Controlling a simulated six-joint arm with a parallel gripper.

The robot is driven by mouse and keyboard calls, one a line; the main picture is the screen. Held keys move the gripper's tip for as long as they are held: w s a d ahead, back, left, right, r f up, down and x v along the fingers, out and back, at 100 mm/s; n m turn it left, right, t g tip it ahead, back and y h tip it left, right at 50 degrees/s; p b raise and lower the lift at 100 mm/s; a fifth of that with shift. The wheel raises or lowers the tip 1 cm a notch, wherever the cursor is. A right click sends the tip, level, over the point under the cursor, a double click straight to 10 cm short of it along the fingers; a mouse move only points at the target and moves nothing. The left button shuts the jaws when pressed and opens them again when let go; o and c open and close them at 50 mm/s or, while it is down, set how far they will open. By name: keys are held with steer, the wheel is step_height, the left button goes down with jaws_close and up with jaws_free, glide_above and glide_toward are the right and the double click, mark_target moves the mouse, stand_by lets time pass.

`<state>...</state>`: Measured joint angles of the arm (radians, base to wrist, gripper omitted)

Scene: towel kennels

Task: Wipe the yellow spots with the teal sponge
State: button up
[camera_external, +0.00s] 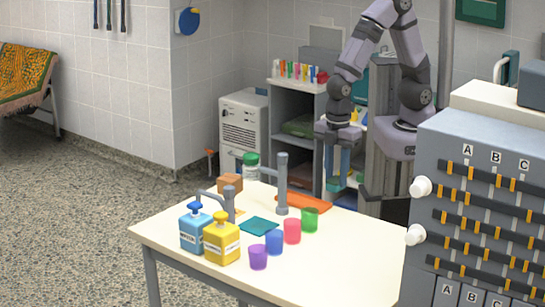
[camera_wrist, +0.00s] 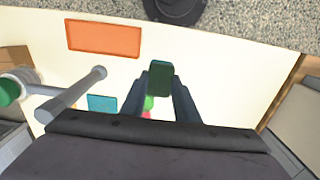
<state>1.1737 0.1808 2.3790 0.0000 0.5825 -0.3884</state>
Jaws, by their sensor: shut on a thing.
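My gripper (camera_external: 338,168) hangs above the far right side of the table in the external view. In the wrist view my gripper (camera_wrist: 160,88) is shut on a dark green-teal block, the sponge (camera_wrist: 160,76), which sticks out past the fingertips. No yellow spots show clearly in the wrist view.
The white table (camera_external: 334,255) holds a teal cloth (camera_external: 259,226), an orange mat (camera_external: 303,202), upright grey post (camera_external: 282,185), blue bottle (camera_external: 194,233), yellow bottle (camera_external: 221,243) and several coloured cups. The table's right part is clear. A grey cabinet (camera_external: 435,165) stands at right.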

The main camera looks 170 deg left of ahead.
steer(key=o, duration=0.4)
steer(key=c, duration=0.3)
steer(key=shift+w+d+r, duration=0.1)
steer(key=shift+w+d, duration=0.05)
steer(key=shift+d, duration=0.45)
steer(key=shift+c, duration=0.2)
steer(key=w+d+f+p, duration=0.1)
steer(key=d+p, duration=0.1)
steer(key=d, duration=0.7)
steer(key=w+d+p, duration=0.2)
steer(key=d+p, duration=0.1)
steer(key=d, duration=0.6)
steer(key=shift+d+f+p, duration=0.3)
steer(key=shift+f+p, duration=0.05)
steer(key=shift+f, duration=0.05)
